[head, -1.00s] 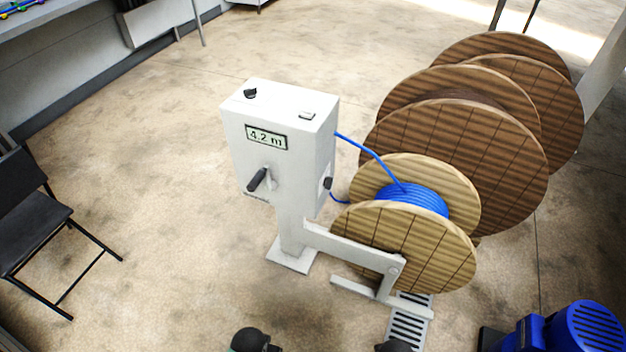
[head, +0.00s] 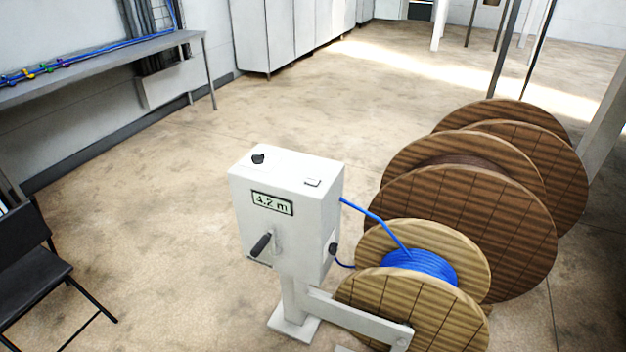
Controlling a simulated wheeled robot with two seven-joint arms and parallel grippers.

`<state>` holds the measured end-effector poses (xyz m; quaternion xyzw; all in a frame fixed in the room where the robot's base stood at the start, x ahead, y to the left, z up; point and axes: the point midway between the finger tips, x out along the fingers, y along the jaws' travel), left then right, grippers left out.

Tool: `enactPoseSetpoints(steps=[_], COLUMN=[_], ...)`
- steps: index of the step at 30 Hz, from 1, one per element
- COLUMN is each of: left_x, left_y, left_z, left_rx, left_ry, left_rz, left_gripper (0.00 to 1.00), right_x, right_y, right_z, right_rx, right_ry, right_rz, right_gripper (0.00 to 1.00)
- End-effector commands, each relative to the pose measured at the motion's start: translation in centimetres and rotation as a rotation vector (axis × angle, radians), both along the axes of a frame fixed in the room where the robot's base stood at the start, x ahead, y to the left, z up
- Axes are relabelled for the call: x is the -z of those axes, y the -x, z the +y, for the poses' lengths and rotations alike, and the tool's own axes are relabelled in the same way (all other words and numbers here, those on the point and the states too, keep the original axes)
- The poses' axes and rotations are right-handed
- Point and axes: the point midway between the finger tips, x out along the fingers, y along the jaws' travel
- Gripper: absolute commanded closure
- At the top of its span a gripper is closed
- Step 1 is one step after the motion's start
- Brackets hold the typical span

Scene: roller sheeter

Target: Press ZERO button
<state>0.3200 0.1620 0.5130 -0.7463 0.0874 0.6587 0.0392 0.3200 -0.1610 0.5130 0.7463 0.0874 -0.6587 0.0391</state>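A white machine box (head: 287,218) stands on a post in the middle of the head view. Its front display (head: 272,203) reads 4.2 m, with a black-handled crank (head: 262,244) below it. The top carries a black knob (head: 258,159) at the left and a small flat rectangular button (head: 313,183) at the right; I cannot read any label on the button. A blue cable (head: 375,219) runs from the box's right side to a wooden spool (head: 412,305) wound with blue cable. Neither gripper is in view.
Large wooden reels (head: 470,220) stand close behind and right of the machine. A black chair (head: 40,270) is at the left. A grey bench (head: 110,62) and white cabinets (head: 290,35) line the back left. Floor left of the machine is clear.

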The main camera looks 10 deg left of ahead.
Motion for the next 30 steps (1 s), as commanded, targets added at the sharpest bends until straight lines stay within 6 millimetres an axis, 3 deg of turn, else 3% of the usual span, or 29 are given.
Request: enactPoseSetpoints(steps=[1, 6, 7, 30], left_x=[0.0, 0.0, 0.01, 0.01], left_y=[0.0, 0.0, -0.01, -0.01], left_z=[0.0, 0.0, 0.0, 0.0], left_rx=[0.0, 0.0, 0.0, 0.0], left_ry=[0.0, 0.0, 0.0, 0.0], left_rz=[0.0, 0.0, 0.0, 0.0], left_gripper=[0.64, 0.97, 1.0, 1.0], right_x=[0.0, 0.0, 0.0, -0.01], right_y=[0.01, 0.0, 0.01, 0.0], right_z=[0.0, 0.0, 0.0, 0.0], right_rx=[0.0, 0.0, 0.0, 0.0], right_ry=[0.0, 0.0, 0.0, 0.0], right_rz=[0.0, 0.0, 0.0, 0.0], right_gripper=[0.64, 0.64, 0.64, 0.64])
